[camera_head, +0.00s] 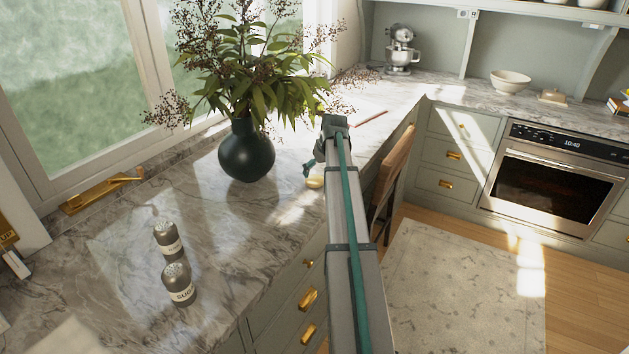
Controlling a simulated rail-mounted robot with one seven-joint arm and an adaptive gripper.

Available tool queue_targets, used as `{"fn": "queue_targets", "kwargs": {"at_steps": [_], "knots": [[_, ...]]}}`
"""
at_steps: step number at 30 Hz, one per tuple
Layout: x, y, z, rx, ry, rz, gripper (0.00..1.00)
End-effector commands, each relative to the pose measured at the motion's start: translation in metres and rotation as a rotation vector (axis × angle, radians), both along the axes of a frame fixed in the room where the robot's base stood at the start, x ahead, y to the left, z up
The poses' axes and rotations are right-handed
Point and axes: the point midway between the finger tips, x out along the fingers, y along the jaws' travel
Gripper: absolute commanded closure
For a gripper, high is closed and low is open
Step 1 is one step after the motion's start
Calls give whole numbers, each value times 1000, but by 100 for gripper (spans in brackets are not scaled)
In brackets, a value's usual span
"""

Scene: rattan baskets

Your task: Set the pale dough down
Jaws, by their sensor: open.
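The pale dough (315,183) shows as a small yellowish lump on the marble counter, just right of the dark vase and partly covered by my arm. My gripper (309,170) is at the far end of my arm, close above and beside the dough. Its jaws are open. Only a small part of the gripper shows past the arm, so I cannot tell whether it touches the dough.
A dark vase (247,152) with leafy branches stands close left of my gripper. Two canisters (168,238) (179,285) stand nearer on the marble counter (110,260). A thin reddish stick (370,119) lies behind. A wooden chair (391,170) is right of my arm.

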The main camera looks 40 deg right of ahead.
Motion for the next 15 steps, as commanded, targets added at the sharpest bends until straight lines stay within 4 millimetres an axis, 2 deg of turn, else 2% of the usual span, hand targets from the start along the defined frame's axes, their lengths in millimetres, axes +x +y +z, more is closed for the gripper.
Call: {"fn": "queue_targets", "kwargs": {"at_steps": [15], "knots": [[22, -1, -44, 0, 0, 1, 0]]}}
